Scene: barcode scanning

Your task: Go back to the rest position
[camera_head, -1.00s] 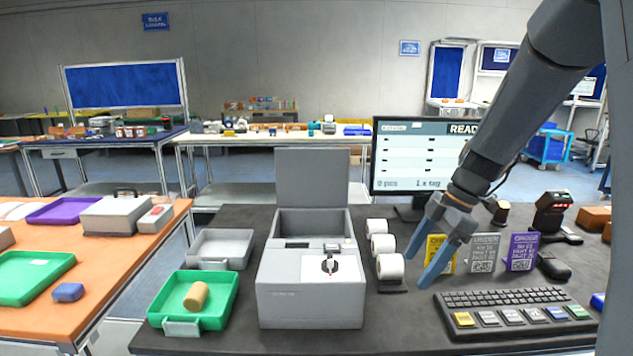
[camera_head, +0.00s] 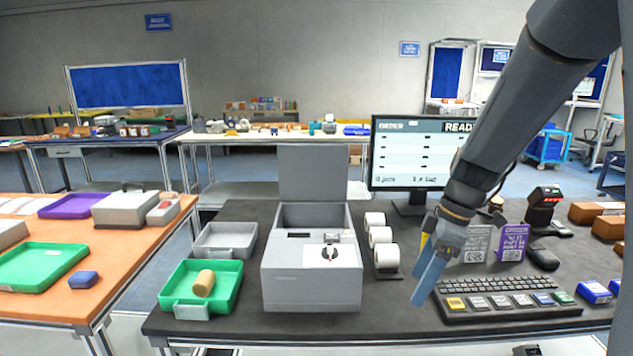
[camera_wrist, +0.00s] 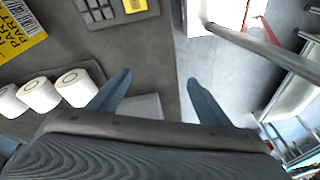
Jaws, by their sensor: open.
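My gripper (camera_head: 432,277) hangs from my arm over the right part of the dark table (camera_head: 400,318), just left of the keyboard (camera_head: 510,305). Its blue fingers point down and to the left. In the wrist view my gripper (camera_wrist: 160,92) has its two fingers spread apart with nothing between them. The table edge and the grey floor show below the fingers.
A grey label printer (camera_head: 311,285) with its lid up stands mid-table, with white rolls (camera_head: 386,256) to its right. A green tray (camera_head: 233,296) holds a tan cylinder (camera_head: 204,283). A monitor (camera_head: 410,210), order cards (camera_head: 513,243) and a scanner (camera_head: 543,205) stand behind the keyboard.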

